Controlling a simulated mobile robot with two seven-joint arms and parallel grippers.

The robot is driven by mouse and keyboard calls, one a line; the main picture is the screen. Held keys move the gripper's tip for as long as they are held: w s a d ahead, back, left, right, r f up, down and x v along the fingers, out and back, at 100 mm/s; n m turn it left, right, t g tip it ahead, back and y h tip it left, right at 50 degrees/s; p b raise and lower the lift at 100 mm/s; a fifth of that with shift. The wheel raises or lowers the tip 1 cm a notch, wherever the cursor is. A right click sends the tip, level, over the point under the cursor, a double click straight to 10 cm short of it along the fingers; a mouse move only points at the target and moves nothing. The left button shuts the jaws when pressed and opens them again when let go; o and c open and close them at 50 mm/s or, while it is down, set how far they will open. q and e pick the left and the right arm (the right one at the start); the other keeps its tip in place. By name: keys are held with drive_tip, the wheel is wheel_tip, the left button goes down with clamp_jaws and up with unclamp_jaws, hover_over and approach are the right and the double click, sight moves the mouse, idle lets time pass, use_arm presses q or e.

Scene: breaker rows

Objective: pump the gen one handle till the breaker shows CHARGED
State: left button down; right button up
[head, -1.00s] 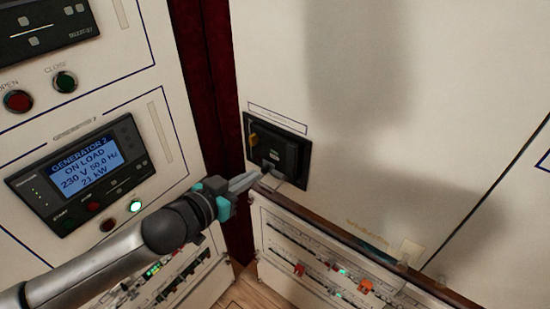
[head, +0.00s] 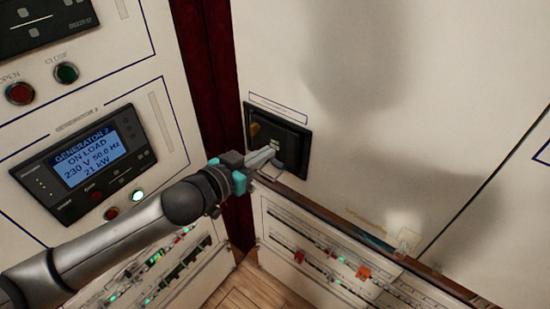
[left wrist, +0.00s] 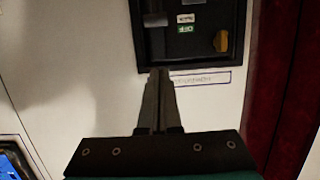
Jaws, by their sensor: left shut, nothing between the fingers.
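The breaker (head: 292,146) is a black-framed unit set in the pale panel right of the dark red column. In the left wrist view the breaker (left wrist: 190,8) shows upside down at the top, with a grey handle (left wrist: 155,19), a small green flag (left wrist: 185,29) too small to read surely, and a yellow part (left wrist: 221,41). In the left wrist view the gripper (left wrist: 159,74) points at the breaker's edge. I cannot tell whether it touches. My right gripper is out of view.
A generator 2 display (head: 85,163) reading ON LOAD, with buttons below, is on the left panel. Breaker rows (head: 340,270) run along the lower panel, below a ledge. The pale panel right of the breaker is clear.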

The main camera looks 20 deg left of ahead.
sight(275, 160)
use_arm(q)
drive_tip(key=x, duration=0.6)
drive_tip(key=shift+w+d, duration=0.1)
drive_tip(key=shift+w, duration=0.2)
drive_tip(key=f, duration=0.1)
drive_tip(key=s+f, duration=0.1)
drive_tip(key=shift+s+a+f, duration=0.3)
drive_tip(key=shift+s+f, duration=0.1)
drive_tip(key=shift+s+a+f, duration=0.1)
drive_tip(key=shift+s+f, duration=0.1)
drive_tip(key=shift+f, duration=0.15)
